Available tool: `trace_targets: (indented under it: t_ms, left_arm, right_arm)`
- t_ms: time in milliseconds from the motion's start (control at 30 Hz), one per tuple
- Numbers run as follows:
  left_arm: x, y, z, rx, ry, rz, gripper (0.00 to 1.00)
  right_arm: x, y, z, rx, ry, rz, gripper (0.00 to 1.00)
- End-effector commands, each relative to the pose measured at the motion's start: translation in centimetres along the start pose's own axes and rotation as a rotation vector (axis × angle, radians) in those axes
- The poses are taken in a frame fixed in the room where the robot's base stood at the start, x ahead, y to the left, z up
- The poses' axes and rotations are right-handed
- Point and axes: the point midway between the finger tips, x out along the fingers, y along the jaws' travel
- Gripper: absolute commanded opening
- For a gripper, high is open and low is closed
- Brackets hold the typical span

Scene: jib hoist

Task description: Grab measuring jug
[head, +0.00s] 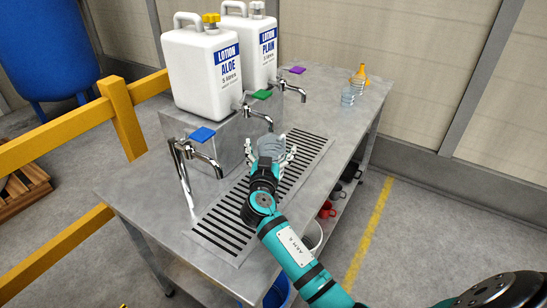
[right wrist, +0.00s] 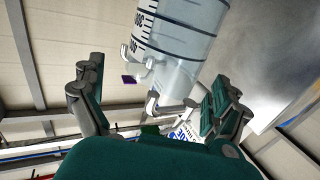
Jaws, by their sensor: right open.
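The measuring jug (head: 270,144) is clear plastic and stands over the slotted drain grate on the steel bench. My right gripper (head: 271,154) is open at the jug, a finger to each side. In the right wrist view the fingers of the gripper (right wrist: 158,76) are spread, with the jug beyond and between them. I cannot tell whether either finger touches it. My left gripper is not in view.
Taps with blue (head: 202,135), green (head: 262,94) and purple (head: 293,70) levers line the grate's far side. Lotion canisters (head: 200,70) stand behind them. A clear bottle (head: 348,95) and yellow funnel (head: 360,75) stand at the bench's far end. A yellow rail (head: 122,115) runs at left.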

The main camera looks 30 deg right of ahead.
Motion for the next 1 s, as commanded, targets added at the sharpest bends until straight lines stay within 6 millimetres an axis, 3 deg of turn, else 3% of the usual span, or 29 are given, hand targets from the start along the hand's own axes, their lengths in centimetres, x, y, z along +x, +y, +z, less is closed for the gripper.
trace_targets:
  t_ms: [233,567,1000]
  left_arm:
    - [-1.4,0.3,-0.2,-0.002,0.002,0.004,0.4]
    - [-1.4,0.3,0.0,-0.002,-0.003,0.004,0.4]
    - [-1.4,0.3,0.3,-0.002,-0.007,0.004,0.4]
  right_arm:
    - [3.6,-0.2,0.0,-0.004,0.002,0.001,1.0]
    - [4.3,-0.2,0.2,-0.001,0.001,0.001,1.0]
    - [4.3,-0.2,0.2,-0.001,0.001,0.001,0.42]
